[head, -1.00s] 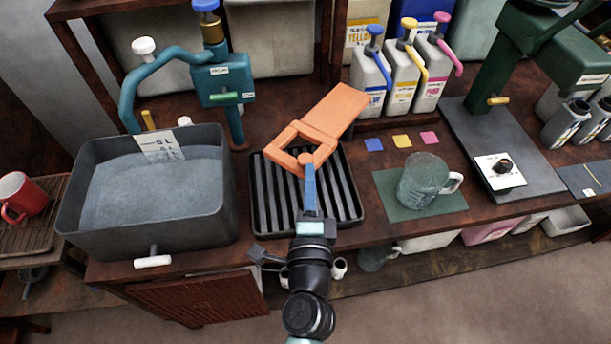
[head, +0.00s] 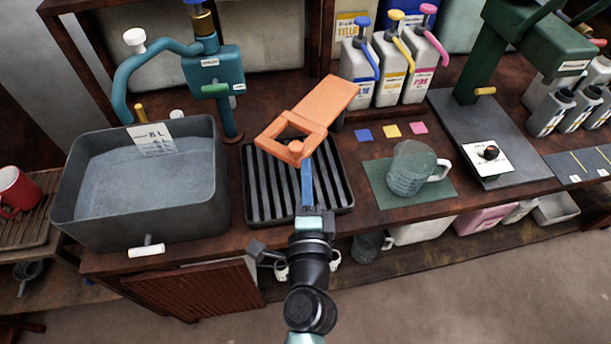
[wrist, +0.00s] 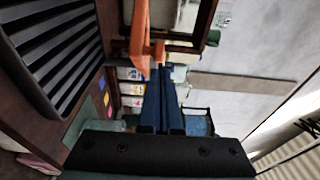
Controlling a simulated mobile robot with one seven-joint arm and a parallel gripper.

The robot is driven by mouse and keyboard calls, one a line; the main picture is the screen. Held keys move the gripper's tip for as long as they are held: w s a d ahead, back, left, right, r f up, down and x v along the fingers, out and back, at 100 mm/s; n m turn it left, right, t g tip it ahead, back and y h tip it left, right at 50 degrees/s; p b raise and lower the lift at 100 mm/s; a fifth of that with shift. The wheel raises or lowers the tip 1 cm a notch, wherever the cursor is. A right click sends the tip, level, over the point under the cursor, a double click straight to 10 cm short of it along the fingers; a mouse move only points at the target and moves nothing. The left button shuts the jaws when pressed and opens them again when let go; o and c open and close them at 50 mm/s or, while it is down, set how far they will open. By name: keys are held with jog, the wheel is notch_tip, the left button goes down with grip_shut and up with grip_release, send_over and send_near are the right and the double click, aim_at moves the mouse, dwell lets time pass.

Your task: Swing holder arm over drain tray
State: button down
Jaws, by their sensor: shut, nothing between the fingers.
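The orange holder arm (head: 325,104) has a flat paddle and an open square frame at its near end. In the head view its frame end lies above the black ribbed drain tray (head: 259,196), while the paddle reaches back to the right beyond the tray. The wrist view also shows the shut fingers (wrist: 161,78), the holder arm (wrist: 139,45) and the tray's ribs (wrist: 55,50).
A grey vat (head: 70,190) of liquid stands left of the tray, below a teal pump (head: 210,72). A glass mug (head: 408,168) on a green mat stands to the right. Several pump bottles (head: 358,75) stand behind, near the holder arm's paddle.

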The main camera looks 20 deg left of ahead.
jog(key=s+a, duration=0.2)
jog(key=s, duration=0.8)
jog(key=shift+b, duration=0.3)
jog(key=shift+f, duration=0.1)
